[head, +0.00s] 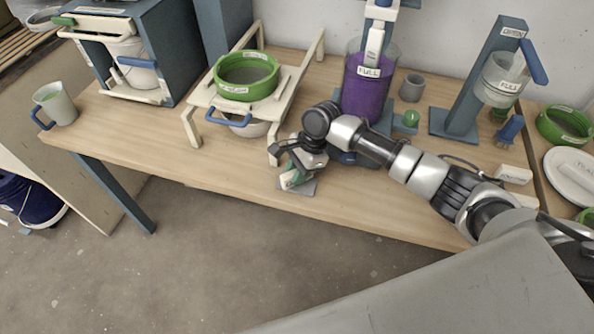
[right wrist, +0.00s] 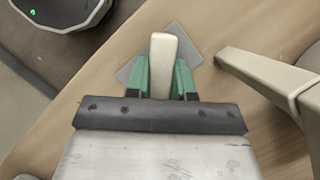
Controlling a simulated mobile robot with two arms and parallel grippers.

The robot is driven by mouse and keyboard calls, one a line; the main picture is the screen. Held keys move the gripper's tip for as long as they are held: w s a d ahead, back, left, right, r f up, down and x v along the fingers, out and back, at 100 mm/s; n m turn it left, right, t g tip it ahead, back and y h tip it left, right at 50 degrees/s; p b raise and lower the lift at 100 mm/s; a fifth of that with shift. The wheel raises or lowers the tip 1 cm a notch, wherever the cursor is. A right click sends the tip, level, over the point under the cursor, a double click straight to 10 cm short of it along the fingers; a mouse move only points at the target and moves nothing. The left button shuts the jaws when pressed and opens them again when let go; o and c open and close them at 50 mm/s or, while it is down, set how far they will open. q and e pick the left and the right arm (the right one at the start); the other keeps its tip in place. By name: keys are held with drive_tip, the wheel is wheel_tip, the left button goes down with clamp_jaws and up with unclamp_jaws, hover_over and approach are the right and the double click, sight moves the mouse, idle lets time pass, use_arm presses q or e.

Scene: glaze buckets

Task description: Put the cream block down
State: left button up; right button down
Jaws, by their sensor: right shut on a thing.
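My right gripper (head: 293,178) is low over the front edge of the wooden table, pointing down. In the right wrist view its green fingers (right wrist: 163,80) are closed on both sides of the cream block (right wrist: 163,58). The block lies lengthwise between them and sticks out past the fingertips. A thin grey square pad (head: 307,188) lies on the table under the gripper, and its corners show around the block in the right wrist view (right wrist: 184,32). I cannot tell whether the block touches the pad. My left gripper is not in view.
A cream stand (head: 193,128) with a green sieve (head: 246,76) is just left and behind; its leg shows in the right wrist view (right wrist: 262,72). A purple-filled cylinder (head: 367,92) stands behind my arm. The table front to the left is clear.

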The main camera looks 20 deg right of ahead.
drive_tip(key=c, duration=1)
unclamp_jaws()
drive_tip(key=shift+f, duration=0.1)
drive_tip(key=v, duration=1.2)
